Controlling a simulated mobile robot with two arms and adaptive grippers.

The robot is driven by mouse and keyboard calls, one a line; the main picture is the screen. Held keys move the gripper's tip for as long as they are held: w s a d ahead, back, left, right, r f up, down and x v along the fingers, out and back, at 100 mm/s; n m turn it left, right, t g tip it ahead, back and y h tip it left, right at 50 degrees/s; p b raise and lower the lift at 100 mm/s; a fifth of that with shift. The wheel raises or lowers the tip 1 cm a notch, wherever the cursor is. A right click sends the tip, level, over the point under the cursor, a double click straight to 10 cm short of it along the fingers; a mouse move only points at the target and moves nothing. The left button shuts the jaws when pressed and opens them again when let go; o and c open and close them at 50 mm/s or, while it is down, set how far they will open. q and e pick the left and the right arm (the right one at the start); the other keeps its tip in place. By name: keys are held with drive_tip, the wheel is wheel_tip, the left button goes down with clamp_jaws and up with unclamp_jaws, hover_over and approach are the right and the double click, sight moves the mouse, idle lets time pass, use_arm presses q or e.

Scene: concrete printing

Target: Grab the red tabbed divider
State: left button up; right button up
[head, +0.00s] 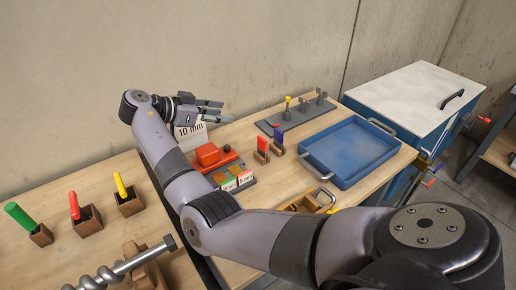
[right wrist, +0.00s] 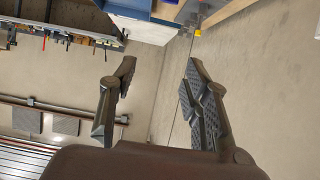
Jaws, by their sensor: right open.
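A flat red piece (head: 262,144), which looks like the red tabbed divider, stands upright in a small wooden holder on the bench. A similar blue piece (head: 279,136) stands in another holder just behind and to its right. My right gripper (head: 214,108) is at the upper left of the red piece, above the back of the bench and clearly apart from it. In the right wrist view the right gripper (right wrist: 155,105) is open, with nothing between its fingers. My left gripper is not in view.
A blue tray (head: 350,150) lies right of the dividers. A dark plate with pegs (head: 298,112) is behind. A red item (head: 208,154) and small labelled blocks lie left. Several coloured handles stand in wooden blocks at far left.

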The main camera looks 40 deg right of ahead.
wheel_tip(320, 180, down, 9)
drive_tip(key=b, duration=0.8)
approach(261, 139)
drive_tip(key=x, duration=0.4)
drive_tip(key=shift+d, duration=0.2)
drive_tip(key=shift+x, duration=3.25)
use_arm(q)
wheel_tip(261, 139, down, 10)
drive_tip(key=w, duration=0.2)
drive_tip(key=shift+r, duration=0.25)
use_arm(e)
drive_tip(key=shift+a+f, duration=0.1)
drive_tip(key=shift+f, duration=0.05)
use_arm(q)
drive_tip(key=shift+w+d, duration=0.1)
use_arm(e)
drive_tip(key=shift+c, duration=0.5)
clamp_jaws()
